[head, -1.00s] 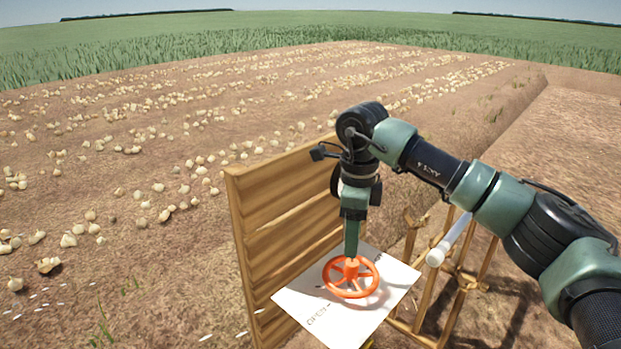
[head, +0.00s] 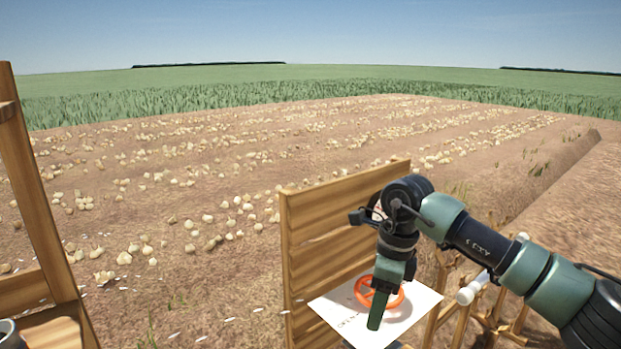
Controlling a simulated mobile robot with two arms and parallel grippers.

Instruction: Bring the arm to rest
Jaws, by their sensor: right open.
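My right arm comes in from the right side of the head view and bends down at its wrist. My right gripper (head: 377,310) points downward, open and empty, in front of the orange handwheel (head: 391,298) and partly covering it. The handwheel sits over a white panel (head: 335,306) with dark lettering, part of which is hidden by the gripper. I cannot tell whether the fingers touch the wheel's rim. My left gripper is not in view.
A wooden plank wall (head: 330,232) stands just left of the panel. A white cylinder (head: 473,288) and wooden framing are close to the right, under my arm. Another wooden frame (head: 38,215) stands at the left edge. Onions lie across the open field behind.

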